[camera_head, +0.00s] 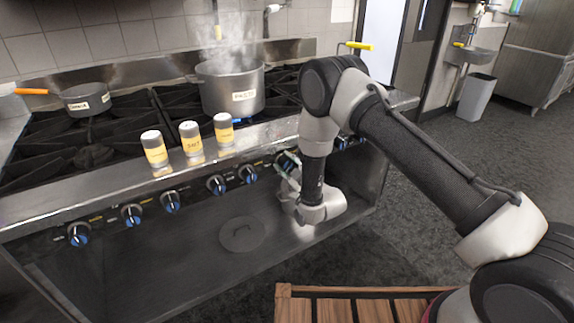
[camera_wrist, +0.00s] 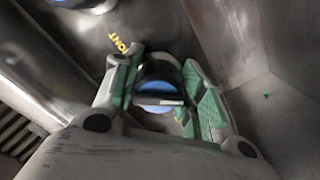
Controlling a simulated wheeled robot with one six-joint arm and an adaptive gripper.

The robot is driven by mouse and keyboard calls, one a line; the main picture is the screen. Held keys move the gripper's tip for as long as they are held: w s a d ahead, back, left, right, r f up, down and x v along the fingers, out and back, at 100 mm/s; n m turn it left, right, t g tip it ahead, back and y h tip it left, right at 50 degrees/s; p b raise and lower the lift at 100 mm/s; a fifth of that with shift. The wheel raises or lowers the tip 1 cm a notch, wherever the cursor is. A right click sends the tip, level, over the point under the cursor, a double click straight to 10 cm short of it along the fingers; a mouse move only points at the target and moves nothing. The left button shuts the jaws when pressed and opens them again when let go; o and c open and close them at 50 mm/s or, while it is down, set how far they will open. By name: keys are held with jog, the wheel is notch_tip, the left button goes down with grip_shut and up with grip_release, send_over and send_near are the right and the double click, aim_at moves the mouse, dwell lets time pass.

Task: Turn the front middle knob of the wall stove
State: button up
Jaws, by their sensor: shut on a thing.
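The wall stove (camera_head: 120,190) has a metal front with a row of black knobs with blue faces. My gripper (camera_head: 287,163) is at this front, to the right of the knob (camera_head: 248,174) nearest on its left. In the wrist view, the green-padded fingers of my gripper (camera_wrist: 165,92) are on either side of a knob (camera_wrist: 157,87) with a blue face and are shut on it. Yellow letters ending in "ONT" show beside this knob; the rest of the word is hidden. In the head view my gripper mostly hides the held knob.
A steaming pot (camera_head: 231,88) and a small pan (camera_head: 87,98) stand on the burners. Three yellow-labelled shakers (camera_head: 191,138) stand on the stove's front ledge. A slatted wooden surface (camera_head: 340,309) lies at the bottom. Open floor (camera_head: 415,175) is at right.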

jog(key=m, duration=0.5)
jog(key=shift+s+a+f+m, duration=0.1)
jog(key=shift+m, duration=0.2)
jog(key=m, duration=0.5)
jog(key=shift+a, duration=0.1)
jog(key=m, duration=0.5)
jog(key=shift+s+a+m, duration=0.1)
jog(key=shift+m, duration=2.6)
jog(key=o, duration=1)
